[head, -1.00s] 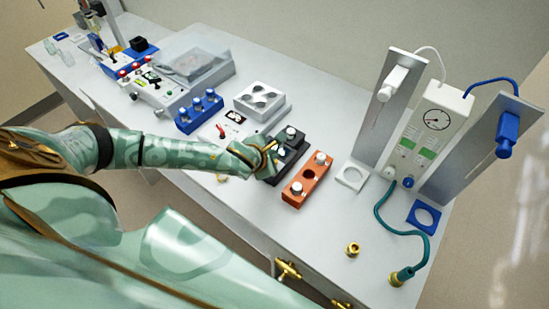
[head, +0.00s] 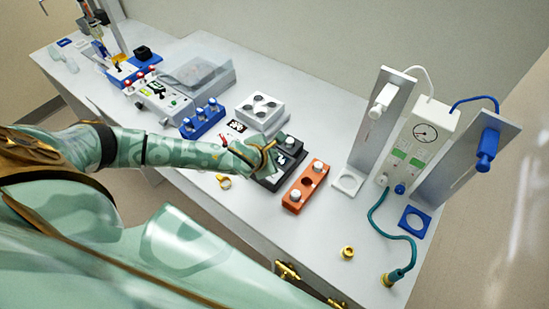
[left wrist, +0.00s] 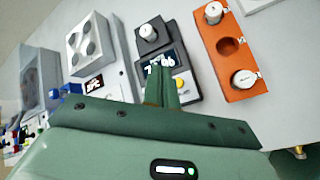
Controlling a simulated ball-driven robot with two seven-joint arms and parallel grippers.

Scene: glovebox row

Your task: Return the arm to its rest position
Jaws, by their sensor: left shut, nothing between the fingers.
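My left arm reaches in from the left of the head view. Its gripper (head: 268,158) is over the front left part of a small black device (head: 283,168), hiding part of it. In the left wrist view the two green fingers (left wrist: 160,84) are together with nothing between them. They point at the black device (left wrist: 148,48), covering part of its lit display; a yellow button shows beside them. I cannot tell whether the fingertips touch the device. My right gripper is not in view.
An orange rack (head: 292,202) with white caps stands right of the black device. A grey block with round wells (head: 262,110) and a blue rack (head: 200,125) stand left. Gauge box (head: 424,150), panels and teal hose (head: 392,232) are right. A brass ring (head: 224,182) lies near the front edge.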

